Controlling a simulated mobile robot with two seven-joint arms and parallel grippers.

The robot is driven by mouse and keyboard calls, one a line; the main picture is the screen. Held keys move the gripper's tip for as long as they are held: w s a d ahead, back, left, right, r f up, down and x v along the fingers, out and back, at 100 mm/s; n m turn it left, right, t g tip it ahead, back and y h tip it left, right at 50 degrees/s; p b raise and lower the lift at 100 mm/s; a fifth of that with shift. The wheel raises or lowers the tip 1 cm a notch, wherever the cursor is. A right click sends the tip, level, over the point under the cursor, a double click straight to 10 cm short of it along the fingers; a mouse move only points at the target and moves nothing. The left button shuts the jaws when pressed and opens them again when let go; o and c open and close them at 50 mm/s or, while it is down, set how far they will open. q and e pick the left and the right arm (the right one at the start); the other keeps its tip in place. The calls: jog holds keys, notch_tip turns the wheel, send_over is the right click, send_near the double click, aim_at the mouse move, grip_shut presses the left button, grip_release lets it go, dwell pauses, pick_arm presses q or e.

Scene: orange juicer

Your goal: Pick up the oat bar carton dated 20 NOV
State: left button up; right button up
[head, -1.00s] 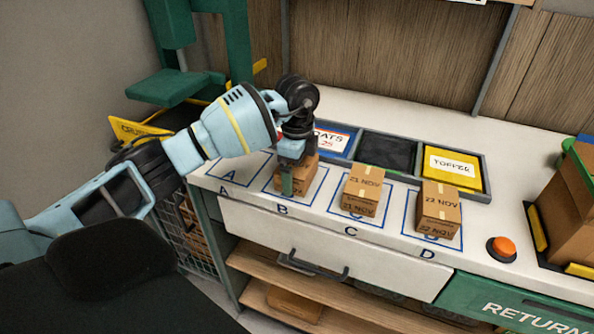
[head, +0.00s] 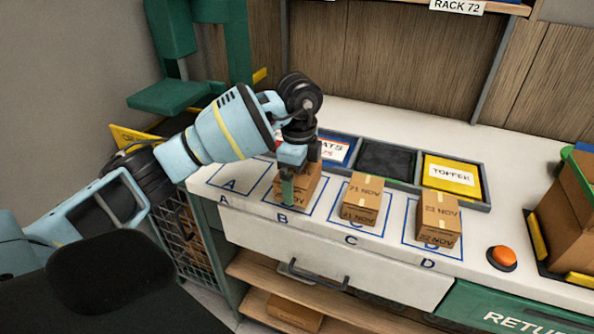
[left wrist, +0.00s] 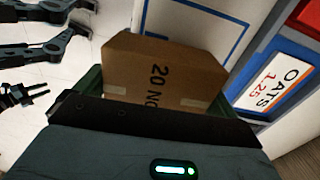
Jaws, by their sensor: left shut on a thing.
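The carton dated 20 NOV (head: 299,188) is a small brown box at square B in the head view, partly hidden behind my left gripper (head: 300,180). In the left wrist view the carton (left wrist: 160,75) shows its print "20 NO", the rest cut off by the gripper body. My left gripper is shut on this carton, with its fingers (left wrist: 170,92) at either side. I cannot tell whether the carton touches the counter. My right gripper is not in the head view.
Cartons dated 21 NOV (head: 362,198) and 22 NOV (head: 438,219) stand on squares C and D. Behind them is a divided tray (head: 398,182) with OATS and TOFFEE labels. An orange button (head: 503,256) and a large box (head: 568,215) are at right. Square A (head: 232,179) is empty.

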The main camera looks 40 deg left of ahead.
pick_arm(q)
jog(key=s+d+r, duration=0.1)
jog(key=s+d, duration=0.6)
jog(key=s, duration=0.2)
jog(key=shift+s+d, duration=0.15)
jog(key=shift+d, duration=0.2)
jog(key=shift+r, duration=0.1)
